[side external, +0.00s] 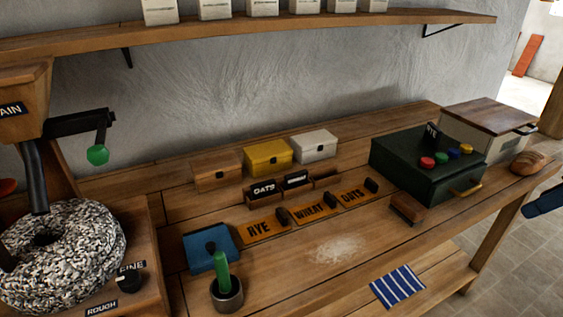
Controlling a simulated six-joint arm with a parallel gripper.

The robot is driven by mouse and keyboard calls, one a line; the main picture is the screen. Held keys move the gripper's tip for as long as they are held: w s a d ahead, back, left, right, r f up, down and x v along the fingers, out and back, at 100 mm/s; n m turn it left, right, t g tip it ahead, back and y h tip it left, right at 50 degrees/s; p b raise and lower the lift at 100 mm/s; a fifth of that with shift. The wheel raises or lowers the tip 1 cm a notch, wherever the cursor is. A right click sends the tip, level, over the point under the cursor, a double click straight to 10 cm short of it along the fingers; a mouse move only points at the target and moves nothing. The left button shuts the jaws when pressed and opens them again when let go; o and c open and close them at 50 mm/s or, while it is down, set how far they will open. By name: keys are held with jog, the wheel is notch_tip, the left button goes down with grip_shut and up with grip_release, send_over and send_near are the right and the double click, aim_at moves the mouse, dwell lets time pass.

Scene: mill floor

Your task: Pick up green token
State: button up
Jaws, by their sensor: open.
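The green token (442,158) is a small round piece on top of a dark green box (405,170) at the right of the bench. It sits in a row between a red token (427,162) on its left and a blue token (453,151) on its right. A yellow token (466,149) is at the right end of the row. My gripper is not visible in this view.
A small RYE sign (432,134) stands behind the tokens. A lidded box (490,115) and a bread loaf (528,162) are to the right. A wooden block (407,208) lies in front. The wall shelf (250,30) hangs above the bench.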

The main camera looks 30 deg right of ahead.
jog(key=shift+w, duration=0.1)
jog(key=w+d+f+n+y, duration=0.2)
jog(key=w+d+n, duration=0.1)
jog(key=w, duration=0.9)
jog(key=t+y, duration=0.2)
jog(key=t, duration=0.6)
send_near(445, 156)
jog(key=shift+w+a+f, duration=0.1)
jog(key=shift+w+a, duration=0.15)
jog(key=shift+w, duration=0.25)
jog(key=shift+w+a+f, duration=0.1)
jog(key=shift+w+a, duration=0.2)
jog(key=shift+w, duration=0.25)
jog(key=shift+w, duration=0.1)
jog(key=shift+x, duration=2.95)
